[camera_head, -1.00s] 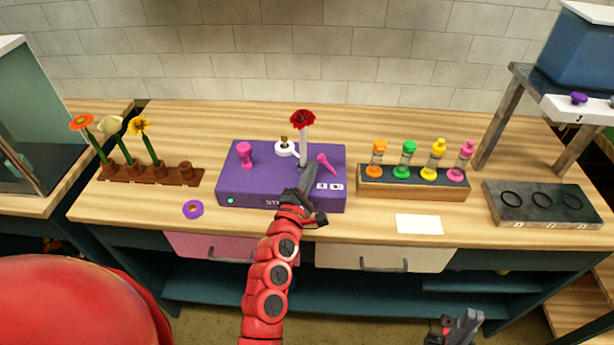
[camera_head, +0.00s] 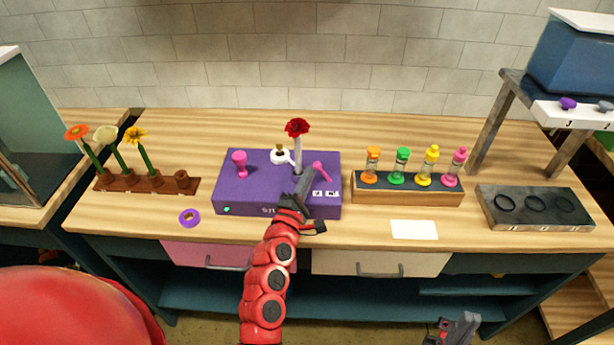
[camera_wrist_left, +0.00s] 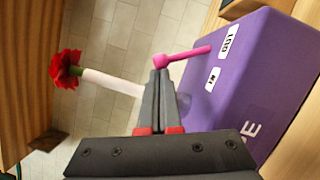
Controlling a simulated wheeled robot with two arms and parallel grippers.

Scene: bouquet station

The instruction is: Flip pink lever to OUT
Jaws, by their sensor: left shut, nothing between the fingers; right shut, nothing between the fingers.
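The pink lever (camera_head: 323,171) is on the right part of the purple box (camera_head: 245,192), its knob end pointing up and left. Two white labels (camera_head: 325,193) are in front of it. My left gripper (camera_head: 310,168) is shut and empty, its tips close beside the lever's knob. In the left wrist view the lever (camera_wrist_left: 187,56) lies just beyond the closed fingertips (camera_wrist_left: 160,75); I cannot tell if they touch. One label there seems to read OUT (camera_wrist_left: 229,42). My right gripper (camera_head: 468,322) is shut and empty, low at the right, away from the counter.
A red flower (camera_head: 297,127) on a white stem stands close left of my left gripper. A pink knob (camera_head: 240,162) and a white ring (camera_head: 280,157) are also on the box. A rack of coloured bottles (camera_head: 408,195) stands to the right, a purple tape roll (camera_head: 189,217) at left.

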